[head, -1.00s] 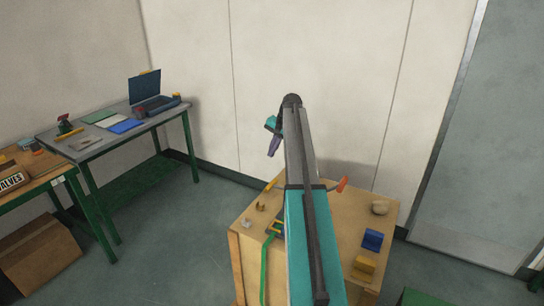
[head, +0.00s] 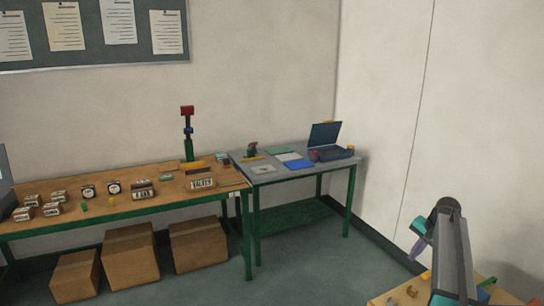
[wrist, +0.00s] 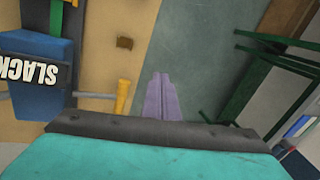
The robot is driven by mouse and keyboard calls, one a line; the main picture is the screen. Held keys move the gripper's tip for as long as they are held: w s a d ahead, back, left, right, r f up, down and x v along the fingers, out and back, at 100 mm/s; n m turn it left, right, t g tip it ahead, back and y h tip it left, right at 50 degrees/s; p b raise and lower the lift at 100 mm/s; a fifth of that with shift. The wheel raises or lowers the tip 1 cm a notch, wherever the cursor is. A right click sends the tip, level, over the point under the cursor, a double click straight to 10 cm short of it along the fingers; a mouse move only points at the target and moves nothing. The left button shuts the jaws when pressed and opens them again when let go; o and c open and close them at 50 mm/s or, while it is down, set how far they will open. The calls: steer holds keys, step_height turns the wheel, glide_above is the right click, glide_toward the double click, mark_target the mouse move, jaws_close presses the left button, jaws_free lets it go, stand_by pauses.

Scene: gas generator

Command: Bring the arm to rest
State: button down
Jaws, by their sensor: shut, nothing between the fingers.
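My gripper (head: 418,248) shows at the lower right of the head view, at the end of my raised arm. Its purple fingers point down, above the left side of a wooden-topped stand. In the wrist view my gripper's fingers (wrist: 163,95) lie close together with nothing between them. They hang over the edge between the wooden top and the green floor.
The wooden top (head: 385,299) carries small items, among them a blue block labelled SLACK (wrist: 32,85) and a yellow rod (wrist: 122,97). A grey table (head: 275,176) with an open blue case (head: 325,145) and a long wooden workbench (head: 150,200) stand left. Cardboard boxes (head: 130,255) sit underneath.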

steer(key=s+a+f+n+g, duration=0.1)
steer(key=s+a+f+n, duration=0.2)
steer(key=s+a+f, duration=0.5)
steer(key=s+a+f+n+g, duration=0.15)
steer(key=a+f, duration=0.25)
steer(key=a, duration=0.8)
steer(key=s+a+f+n, duration=0.3)
steer(key=s+a+f, duration=0.25)
steer(key=a, duration=0.45)
steer(key=s+a+f+n+h, duration=0.2)
steer(key=s+a+f+n, duration=0.25)
steer(key=s+a, duration=0.4)
steer(key=s+f+g, duration=0.3)
steer(key=s+f, duration=0.6)
steer(key=s, duration=0.4)
steer(key=s+f+g, duration=0.3)
steer(key=s+f, duration=0.6)
steer(key=s, duration=0.4)
steer(key=shift+s+d+f+m, duration=0.2)
steer(key=shift+s+f+m, duration=0.05)
steer(key=shift+m, duration=0.05)
steer(key=shift+s, duration=0.1)
